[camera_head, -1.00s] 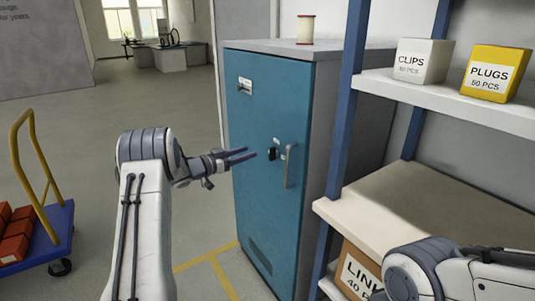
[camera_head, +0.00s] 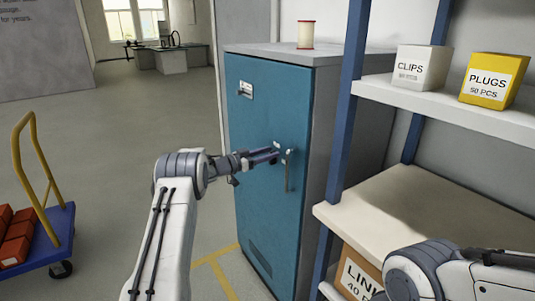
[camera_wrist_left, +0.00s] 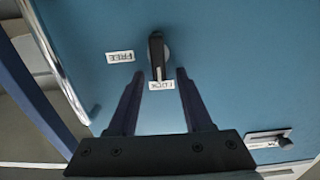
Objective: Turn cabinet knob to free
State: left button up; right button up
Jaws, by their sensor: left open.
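The blue cabinet (camera_head: 262,200) stands ahead. In the left wrist view its black knob (camera_wrist_left: 157,52) is on the door, with its bar pointing at the LOCK label (camera_wrist_left: 161,85). The FREE label (camera_wrist_left: 119,57) is to the knob's left there. My left gripper (camera_head: 275,153) is at the door in the head view and hides the knob. In the left wrist view the left gripper (camera_wrist_left: 159,73) is open, its two fingertips on either side of the knob's lower end; I cannot tell whether they touch it. My right gripper is out of view.
A vertical door handle (camera_head: 288,170) is just right of the knob. A shelf unit (camera_head: 345,110) with boxes stands to the right. A blue cart (camera_head: 45,240) with a yellow handle is at the left. The floor between is clear.

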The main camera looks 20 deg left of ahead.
aim_at(280, 159)
pick_arm(q)
grip_shut()
jog(key=m+b, duration=0.5)
jog(key=s+d+f+m+b, duration=0.1)
jog(key=m+b, duration=0.4)
jog(key=f+m+b, duration=0.1)
jog(key=m+b, duration=0.4)
jog(key=shift+s+d+f+m+b, duration=0.2)
jog(key=shift+d+m+b, duration=0.1)
jog(key=shift+d+b, duration=0.1)
jog(key=shift+f+m+b, duration=0.1)
jog(key=shift+m+b, duration=1.1)
